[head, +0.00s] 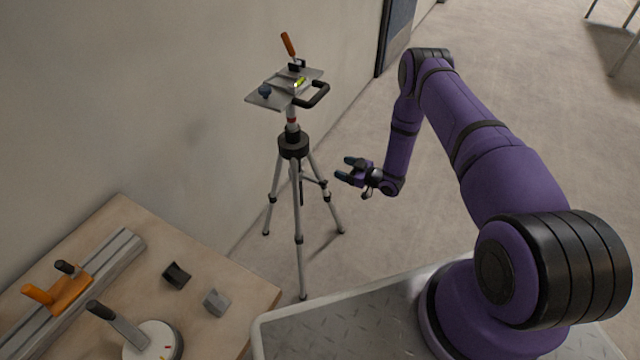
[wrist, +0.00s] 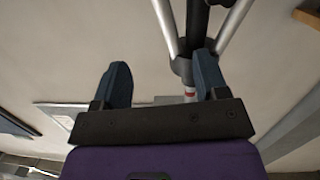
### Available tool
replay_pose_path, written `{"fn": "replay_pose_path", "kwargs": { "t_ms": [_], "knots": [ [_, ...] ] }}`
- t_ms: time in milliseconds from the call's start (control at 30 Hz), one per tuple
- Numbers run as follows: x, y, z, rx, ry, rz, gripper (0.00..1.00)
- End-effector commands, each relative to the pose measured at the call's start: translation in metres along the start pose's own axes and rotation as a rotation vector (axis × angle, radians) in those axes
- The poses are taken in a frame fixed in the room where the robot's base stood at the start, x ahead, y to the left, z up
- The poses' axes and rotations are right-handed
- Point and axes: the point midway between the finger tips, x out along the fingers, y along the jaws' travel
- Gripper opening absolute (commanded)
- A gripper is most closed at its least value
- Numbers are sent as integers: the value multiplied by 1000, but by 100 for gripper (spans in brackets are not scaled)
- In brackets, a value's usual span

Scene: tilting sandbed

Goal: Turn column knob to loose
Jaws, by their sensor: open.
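A tripod (head: 293,146) with silver legs and a black collar stands by the wall. Its column has a red band and carries a tilted grey plate (head: 262,99). I cannot make out a separate column knob on it. My gripper (head: 348,169) is open and empty, to the right of the tripod and a little below the collar in the picture, apart from it. In the wrist view the tripod appears upside down. Its column (wrist: 190,92) shows beside the right finger of my gripper (wrist: 162,78), which partly hides the collar.
A wooden table (head: 215,245) at lower left holds an orange clamp (head: 62,292), small blocks and a white round base.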

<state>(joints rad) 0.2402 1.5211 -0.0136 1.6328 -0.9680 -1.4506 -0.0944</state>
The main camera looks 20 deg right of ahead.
Motion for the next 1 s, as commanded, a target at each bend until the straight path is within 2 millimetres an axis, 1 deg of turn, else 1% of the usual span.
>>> {"fn": "replay_pose_path", "kwargs": {
  "t_ms": [33,100,200,333,467,567,667,900,1000],
  "knots": [
    [-6,-13,18,20,23,-12,67],
    [-13,-27,33,39,57,-25,67],
    [-22,-43,49,62,98,-38,67],
    [-29,-56,62,82,129,-48,67],
    [-28,-60,64,87,143,-52,67],
    [-18,-61,63,87,145,-54,67],
    [-4,-62,60,87,143,-54,67],
    [39,-64,54,86,143,-54,67],
    [53,-64,52,86,143,-53,67]
  ]
}}
